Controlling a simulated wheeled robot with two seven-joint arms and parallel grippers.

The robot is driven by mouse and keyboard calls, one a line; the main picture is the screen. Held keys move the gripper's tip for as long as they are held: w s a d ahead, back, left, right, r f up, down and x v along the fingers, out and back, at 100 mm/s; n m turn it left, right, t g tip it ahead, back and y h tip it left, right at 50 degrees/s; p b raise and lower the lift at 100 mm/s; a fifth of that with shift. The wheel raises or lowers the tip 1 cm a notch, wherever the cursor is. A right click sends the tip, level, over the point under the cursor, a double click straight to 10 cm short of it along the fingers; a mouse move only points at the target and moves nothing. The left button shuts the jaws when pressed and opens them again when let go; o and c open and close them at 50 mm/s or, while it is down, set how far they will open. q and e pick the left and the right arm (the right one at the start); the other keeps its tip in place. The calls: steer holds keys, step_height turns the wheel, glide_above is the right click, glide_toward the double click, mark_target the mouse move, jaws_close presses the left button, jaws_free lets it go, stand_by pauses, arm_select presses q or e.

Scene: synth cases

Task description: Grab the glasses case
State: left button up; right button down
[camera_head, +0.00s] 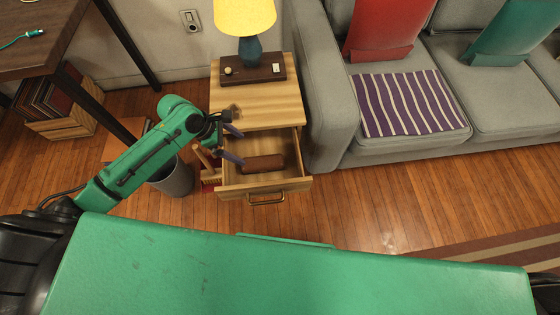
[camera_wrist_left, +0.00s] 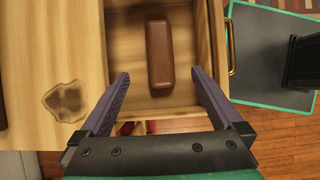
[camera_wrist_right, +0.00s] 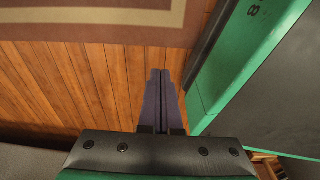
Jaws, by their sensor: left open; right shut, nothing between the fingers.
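A brown glasses case (camera_head: 264,163) lies in the open drawer (camera_head: 300,180) of a wooden nightstand. It also shows in the left wrist view (camera_wrist_left: 160,56), lengthwise between and beyond the fingertips. My left gripper (camera_head: 238,145) is open and empty over the left side of the drawer, its fingers (camera_wrist_left: 160,78) apart from the case. My right gripper (camera_wrist_right: 160,75) is shut and empty above the wooden floor in the right wrist view. It does not show in the head view.
A brown tray (camera_head: 248,76) and a lamp (camera_head: 245,20) stand on the nightstand top. A bin (camera_head: 174,178) and a brush (camera_head: 209,172) stand left of the drawer. A grey sofa (camera_head: 330,110) is close on the right. Open floor lies in front.

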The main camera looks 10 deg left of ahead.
mark_target(262, 161)
arm_select(q)
steer(key=x, duration=0.2)
steer(key=b+x, duration=0.1)
steer(key=x, duration=0.1)
steer(key=shift+s+a+f+b, duration=0.1)
steer(key=shift+a+f+b, duration=0.1)
steer(key=shift+a+b, duration=0.15)
steer(key=b+x, duration=0.3)
steer(key=x, duration=0.7)
steer(key=shift+r+b, duration=0.1)
steer(key=shift+b, duration=0.3)
steer(key=shift+d, duration=0.15)
steer(key=shift+c, duration=0.3)
arm_select(e)
steer(key=w+a+r, duration=0.2)
steer(key=w+a, duration=0.2)
steer(key=w, duration=0.6)
steer(key=shift+w+a+m, duration=0.2)
steer(key=shift+a+m, duration=0.1)
steer(key=shift+a, duration=0.05)
